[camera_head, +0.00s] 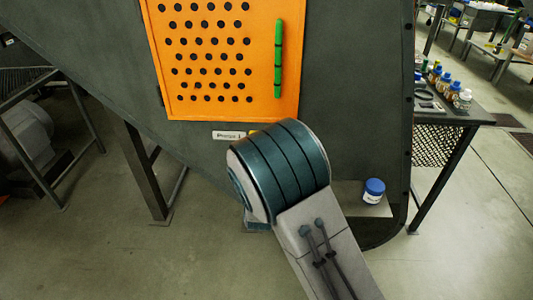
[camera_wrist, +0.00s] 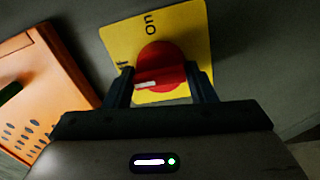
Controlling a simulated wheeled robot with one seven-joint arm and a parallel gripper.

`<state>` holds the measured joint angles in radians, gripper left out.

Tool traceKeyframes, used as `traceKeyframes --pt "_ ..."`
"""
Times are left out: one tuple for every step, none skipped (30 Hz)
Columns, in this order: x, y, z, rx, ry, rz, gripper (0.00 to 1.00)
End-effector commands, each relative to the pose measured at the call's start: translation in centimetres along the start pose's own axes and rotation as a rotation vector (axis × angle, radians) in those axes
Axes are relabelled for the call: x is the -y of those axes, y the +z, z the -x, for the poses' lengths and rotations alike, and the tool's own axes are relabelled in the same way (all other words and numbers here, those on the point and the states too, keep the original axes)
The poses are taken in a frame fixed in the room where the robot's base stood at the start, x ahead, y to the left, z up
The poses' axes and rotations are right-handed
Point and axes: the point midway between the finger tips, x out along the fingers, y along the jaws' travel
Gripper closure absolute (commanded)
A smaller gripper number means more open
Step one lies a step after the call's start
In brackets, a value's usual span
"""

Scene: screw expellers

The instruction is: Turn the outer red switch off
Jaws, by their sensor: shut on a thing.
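The red switch (camera_wrist: 158,66) is a round red knob on a yellow plate (camera_wrist: 118,38) in the wrist view. The plate reads "On" near the top, and a partly covered label on the left ends in "f". A white mark on the knob lies at its lower left, toward that left label. My gripper (camera_wrist: 160,75) has one finger on each side of the knob and is shut on it. In the head view my arm hides the switch and my gripper; only a sliver of yellow shows above the arm.
An orange perforated panel (camera_head: 225,105) with a green handle (camera_head: 279,58) is on the grey machine wall (camera_head: 345,90), above my arm. A white label (camera_head: 229,135) sits below it. A blue-lidded jar (camera_head: 374,190) stands on a ledge at right. A side table (camera_head: 440,112) holds several bottles.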

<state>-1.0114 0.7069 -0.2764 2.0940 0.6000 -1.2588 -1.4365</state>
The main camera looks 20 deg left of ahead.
Motion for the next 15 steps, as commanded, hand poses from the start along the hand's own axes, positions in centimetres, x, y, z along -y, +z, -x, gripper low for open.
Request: traceKeyframes --pt "0.35 -0.21 0.16 -0.005 -0.008 0.005 0.72" --pt "0.36 -0.20 0.16 -0.005 -0.008 0.006 0.72" --pt "0.37 -0.19 0.16 -0.005 -0.008 0.006 0.72" --pt "0.38 -0.19 0.17 -0.005 -0.008 0.006 0.72" --pt "0.38 -0.18 0.17 -0.005 -0.008 0.006 0.72" --pt "0.39 -0.18 0.17 -0.005 -0.009 0.006 0.72" --pt "0.40 -0.17 0.17 -0.005 -0.009 0.006 0.72" --pt "0.40 -0.17 0.17 -0.005 -0.009 0.006 0.72" --pt "0.41 -0.16 0.17 -0.004 -0.009 0.006 0.72" --pt "0.41 -0.16 0.18 -0.004 -0.009 0.006 0.72" --pt "0.42 -0.15 0.18 -0.004 -0.009 0.006 0.47" --pt "0.42 -0.14 0.18 -0.004 -0.009 0.006 0.36" --pt "0.40 -0.12 0.16 -0.004 -0.009 0.006 0.31" --pt "0.38 -0.10 0.15 -0.003 -0.008 0.006 0.31" --pt "0.33 -0.05 0.12 -0.002 -0.007 0.006 0.31"
